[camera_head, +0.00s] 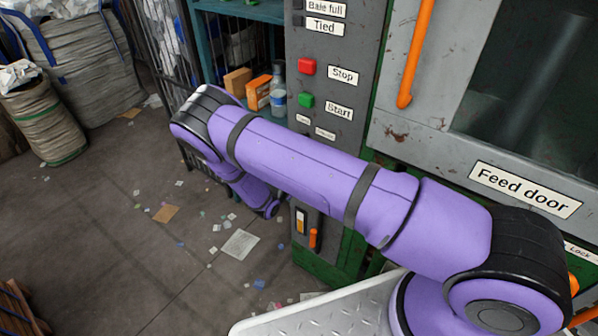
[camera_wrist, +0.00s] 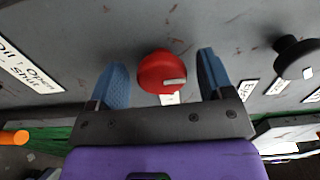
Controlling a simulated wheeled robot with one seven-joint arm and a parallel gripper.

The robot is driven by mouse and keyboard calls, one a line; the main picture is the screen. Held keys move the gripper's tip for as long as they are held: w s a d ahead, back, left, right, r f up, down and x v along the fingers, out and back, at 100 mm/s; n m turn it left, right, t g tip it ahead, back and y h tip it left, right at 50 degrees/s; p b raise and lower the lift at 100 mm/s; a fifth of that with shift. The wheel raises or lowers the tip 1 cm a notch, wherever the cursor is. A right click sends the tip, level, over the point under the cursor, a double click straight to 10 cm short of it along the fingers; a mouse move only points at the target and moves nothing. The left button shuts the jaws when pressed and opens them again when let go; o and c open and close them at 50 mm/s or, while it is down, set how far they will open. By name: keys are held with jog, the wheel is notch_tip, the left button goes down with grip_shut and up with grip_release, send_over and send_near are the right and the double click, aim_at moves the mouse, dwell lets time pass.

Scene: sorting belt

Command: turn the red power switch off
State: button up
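In the wrist view the red power switch (camera_wrist: 160,70) is a round red knob on a grey panel. Its white mark points to the right in the picture. My gripper (camera_wrist: 162,82) is open, with one blue finger on each side of the knob. A narrow gap shows between each finger and the knob in this view; how deep the fingers reach is hard to tell. In the head view my purple arm crosses the machine front, and the switch and my gripper fingers are not visible.
A black knob (camera_wrist: 297,55) stands right of the switch. The head view shows a red Stop button (camera_head: 307,66), a green Start button (camera_head: 306,100), the feed door (camera_head: 430,140) with an orange handle (camera_head: 414,60), and sacks (camera_head: 85,65) at left. Scraps litter the floor.

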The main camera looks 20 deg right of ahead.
jog(key=shift+a, duration=0.1)
jog(key=v, duration=1)
jog(key=shift+s+a, duration=0.25)
